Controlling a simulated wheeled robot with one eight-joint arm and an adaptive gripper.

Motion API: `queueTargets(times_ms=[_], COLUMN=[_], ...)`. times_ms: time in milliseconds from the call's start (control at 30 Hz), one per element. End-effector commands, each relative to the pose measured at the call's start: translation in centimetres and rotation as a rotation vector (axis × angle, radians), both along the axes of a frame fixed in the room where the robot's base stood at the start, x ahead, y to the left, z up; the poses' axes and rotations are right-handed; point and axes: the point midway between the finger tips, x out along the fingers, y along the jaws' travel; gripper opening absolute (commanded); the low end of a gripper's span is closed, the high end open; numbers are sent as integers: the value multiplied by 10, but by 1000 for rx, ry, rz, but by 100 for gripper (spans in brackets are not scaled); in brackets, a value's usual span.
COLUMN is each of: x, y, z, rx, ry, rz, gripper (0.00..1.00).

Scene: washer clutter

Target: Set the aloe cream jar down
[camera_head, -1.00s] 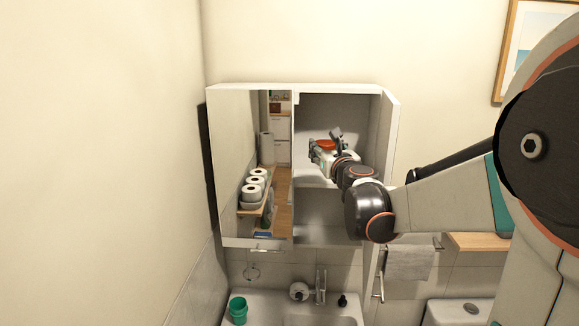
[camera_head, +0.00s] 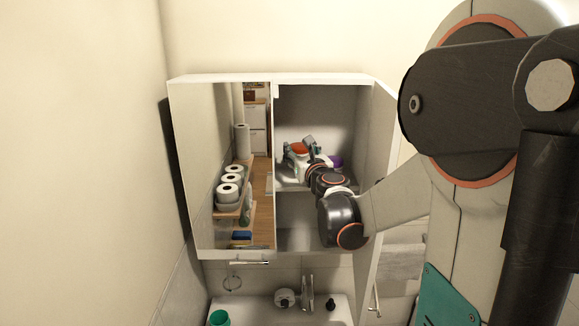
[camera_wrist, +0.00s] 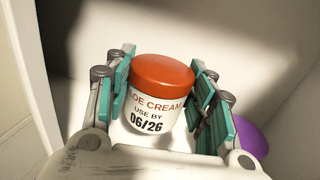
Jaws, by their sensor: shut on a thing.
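The aloe cream jar (camera_wrist: 155,110) is white with an orange-red lid and a label reading "USE BY 06/26". In the wrist view it stands between the teal finger pads of my gripper (camera_wrist: 160,95), which is shut on it. In the head view the jar's orange lid (camera_head: 299,148) shows between the fingers of my gripper (camera_head: 299,150), inside the open right side of the wall cabinet (camera_head: 320,110), just above the middle shelf (camera_head: 288,187). I cannot tell whether the jar's base touches the shelf.
A purple object (camera_wrist: 250,137) is right of my gripper; it also shows in the head view (camera_head: 335,160). The cabinet's right door (camera_head: 378,130) stands open beside my arm. A mirrored door (camera_head: 215,150) covers the left side. A sink (camera_head: 265,308) with a green cup (camera_head: 219,318) is below.

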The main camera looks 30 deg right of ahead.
Motion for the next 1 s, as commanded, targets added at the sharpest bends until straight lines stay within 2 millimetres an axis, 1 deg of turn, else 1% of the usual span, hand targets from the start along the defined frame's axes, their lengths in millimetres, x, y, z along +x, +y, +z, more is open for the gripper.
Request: queueTargets(times_ms=[233, 333, 767, 800, 833, 867, 1000], x=[0, 0, 0, 0, 0, 0, 0], y=[0, 0, 0, 0, 0, 0, 0], z=[-31, -39, -45, -45, -44, -44, -44], rx=[0, 0, 0, 0, 0, 0, 0], ry=[0, 0, 0, 0, 0, 0, 0], rz=[0, 0, 0, 0, 0, 0, 0], gripper=[24, 24, 24, 57, 63, 70, 70])
